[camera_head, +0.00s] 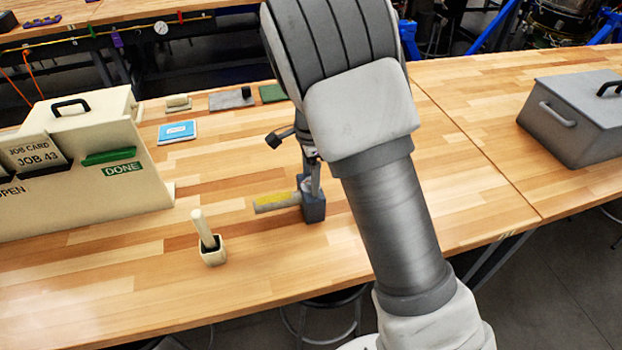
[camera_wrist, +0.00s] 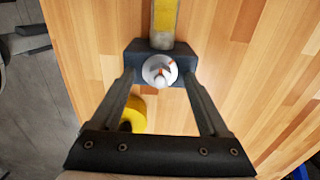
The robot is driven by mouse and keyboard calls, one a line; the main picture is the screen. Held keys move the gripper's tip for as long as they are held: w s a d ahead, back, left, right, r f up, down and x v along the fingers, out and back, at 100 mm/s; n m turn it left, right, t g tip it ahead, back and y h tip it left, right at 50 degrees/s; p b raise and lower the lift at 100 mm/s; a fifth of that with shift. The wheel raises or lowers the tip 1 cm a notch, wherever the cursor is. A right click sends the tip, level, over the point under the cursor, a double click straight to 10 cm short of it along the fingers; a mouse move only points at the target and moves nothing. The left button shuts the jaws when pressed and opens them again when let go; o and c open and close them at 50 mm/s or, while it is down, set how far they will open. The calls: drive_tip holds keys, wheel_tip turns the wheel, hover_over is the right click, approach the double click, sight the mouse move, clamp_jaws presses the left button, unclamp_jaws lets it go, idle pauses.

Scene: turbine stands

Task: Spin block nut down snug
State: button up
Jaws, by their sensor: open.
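A dark blue-grey block (camera_head: 315,208) stands on the wooden bench, with a pale rod (camera_head: 277,203) marked in yellow running out of its left side. In the wrist view the block (camera_wrist: 132,58) carries a round whitish nut (camera_wrist: 150,72) on top, with a small orange-brown mark near its middle. The rod (camera_wrist: 164,22) runs upward from the block there. My gripper (camera_wrist: 159,76) is open, one finger on each side of the nut, with gaps visible. In the head view my gripper (camera_head: 312,178) is partly hidden by my arm. I cannot tell how snug the nut is.
A small cup with a pale stick (camera_head: 213,254) stands front left. A cream box marked DONE (camera_head: 110,190) is at left; a grey toolbox (camera_head: 580,118) is at right. A yellow round object (camera_wrist: 131,113) lies below the left finger.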

drive_tip(key=shift+r+p, duration=2)
drive_tip(key=shift+r, duration=0.5)
drive_tip(key=shift+d+r, duration=0.1)
drive_tip(key=shift+r, duration=0.15)
drive_tip(key=s+d+r+n+t+y, duration=0.1)
drive_tip(key=s+d+r+n, duration=0.3)
drive_tip(key=r, duration=0.4)
drive_tip(key=s+d+r+n+t+y, duration=0.1)
drive_tip(key=s+d+r+n, duration=0.25)
drive_tip(key=s+r, duration=0.35)
drive_tip(key=s+d+r+n+t+h, duration=0.1)
drive_tip(key=s+d+r+n, duration=0.1)
drive_tip(key=s, duration=0.5)
drive_tip(key=s+d+r+n+t+h, duration=0.1)
drive_tip(key=s+d+r+n+t, duration=0.1)
drive_tip(key=s, duration=0.5)
drive_tip(key=shift+d+r+n+t+b, duration=0.35)
drive_tip(key=shift+d+r+n, duration=0.4)
drive_tip(key=shift+d+n, duration=0.75)
